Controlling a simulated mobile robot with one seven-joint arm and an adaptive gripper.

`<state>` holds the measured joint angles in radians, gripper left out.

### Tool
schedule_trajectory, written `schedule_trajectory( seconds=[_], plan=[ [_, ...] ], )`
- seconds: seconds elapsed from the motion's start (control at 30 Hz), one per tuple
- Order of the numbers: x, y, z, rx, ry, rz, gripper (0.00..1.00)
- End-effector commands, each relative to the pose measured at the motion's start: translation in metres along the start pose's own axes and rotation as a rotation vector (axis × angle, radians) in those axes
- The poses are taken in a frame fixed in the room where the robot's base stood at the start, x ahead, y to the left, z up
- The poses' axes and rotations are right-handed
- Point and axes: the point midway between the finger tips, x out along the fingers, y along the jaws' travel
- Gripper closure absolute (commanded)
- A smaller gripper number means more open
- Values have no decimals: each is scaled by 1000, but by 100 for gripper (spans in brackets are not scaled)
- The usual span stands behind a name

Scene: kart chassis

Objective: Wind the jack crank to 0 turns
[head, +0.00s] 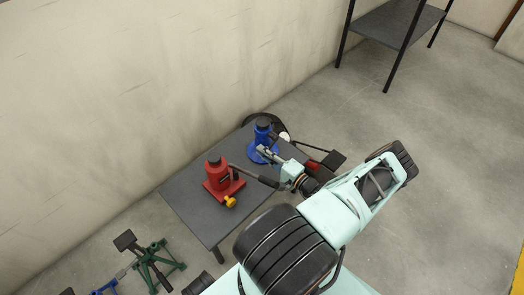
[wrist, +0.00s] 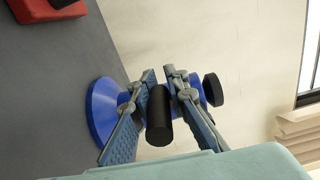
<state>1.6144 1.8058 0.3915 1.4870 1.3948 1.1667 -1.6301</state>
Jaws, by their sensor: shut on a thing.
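A blue bottle jack (head: 263,128) stands towards the far end of a dark grey table. Its blue round base (wrist: 98,110) shows behind the fingers in the wrist view. My gripper (head: 266,153) is at the near side of this jack. In the wrist view my gripper (wrist: 163,88) has its two fingers on either side of a black cylindrical crank handle (wrist: 159,118) and is shut on it. The fingers hide part of the jack's body and the link between handle and jack. The number of turns cannot be read.
A dark shelf (head: 400,22) stands at the back right. Jack stands (head: 152,260) are on the floor at lower left.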

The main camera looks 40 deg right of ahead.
Motion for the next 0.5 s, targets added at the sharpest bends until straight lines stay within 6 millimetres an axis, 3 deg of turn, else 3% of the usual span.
schedule_trajectory(
  seconds=[0.1,0.5],
  plan=[
    [-3,13,-5,-104,2,13,100],
    [-4,26,-22,-386,4,14,100]
  ],
)
